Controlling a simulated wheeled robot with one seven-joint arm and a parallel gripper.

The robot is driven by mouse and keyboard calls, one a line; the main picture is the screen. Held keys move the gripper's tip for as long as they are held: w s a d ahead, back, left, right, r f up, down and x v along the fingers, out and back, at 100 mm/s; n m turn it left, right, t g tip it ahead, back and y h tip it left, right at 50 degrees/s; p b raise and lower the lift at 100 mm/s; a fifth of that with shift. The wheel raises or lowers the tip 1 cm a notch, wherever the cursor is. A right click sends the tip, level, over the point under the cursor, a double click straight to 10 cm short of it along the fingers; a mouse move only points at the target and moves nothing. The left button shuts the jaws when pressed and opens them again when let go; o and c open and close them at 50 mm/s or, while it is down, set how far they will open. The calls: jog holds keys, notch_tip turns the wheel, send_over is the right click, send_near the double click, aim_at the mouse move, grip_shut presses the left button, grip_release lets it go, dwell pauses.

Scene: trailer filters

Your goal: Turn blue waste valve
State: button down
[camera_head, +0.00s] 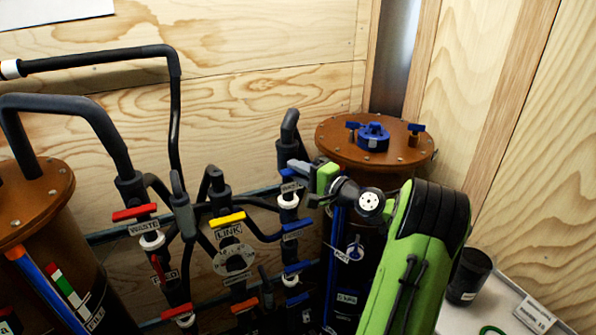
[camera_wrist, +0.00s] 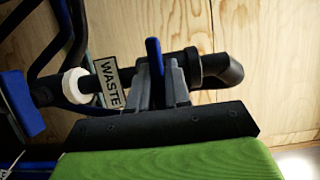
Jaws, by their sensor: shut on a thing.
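The blue waste valve handle (camera_wrist: 154,55) stands upright in the wrist view, between the two grey fingers of my gripper (camera_wrist: 159,75). The fingers are shut on it. A "WASTE" label (camera_wrist: 110,83) is on the pipe just left of the fingers. In the head view, my gripper (camera_head: 303,180) reaches in from the right to the upper part of the right-hand pipe column. A bit of the blue waste handle (camera_head: 287,187) shows there beside the fingertips; the rest is partly hidden by the gripper.
A blue handle (camera_head: 296,226) sits below on the same column. A red waste handle (camera_head: 134,212) and a yellow link handle (camera_head: 227,219) are to the left. A brown-topped tank (camera_head: 335,135) stands close behind my gripper. A plywood wall (camera_head: 250,90) backs the pipes.

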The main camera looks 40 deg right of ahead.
jog(key=shift+n, duration=0.3)
jog(key=n+g+b, duration=0.1)
jog(key=n, duration=0.2)
jog(key=shift+f+g, duration=0.1)
jog(key=shift+g, duration=0.2)
jog(key=n+g+h+b, duration=0.1)
jog(key=n+b, duration=0.1)
jog(key=n, duration=0.1)
jog(key=shift+n+h, duration=0.3)
jog(key=shift+h, duration=0.1)
jog(key=n+g+h+b, duration=0.1)
jog(key=n+h+b, duration=0.1)
jog(key=n+b, duration=0.1)
jog(key=shift+f+n+g+b, duration=0.1)
jog(key=shift+n+g+b, duration=0.3)
jog(key=shift+b, duration=0.35)
jog(key=shift+n+g+h+b, duration=0.4)
jog(key=shift+n+h+b, duration=0.4)
jog(key=shift+n+b, duration=0.6)
jog(key=c, duration=1.2)
grip_release()
jog(key=shift+o, duration=0.2)
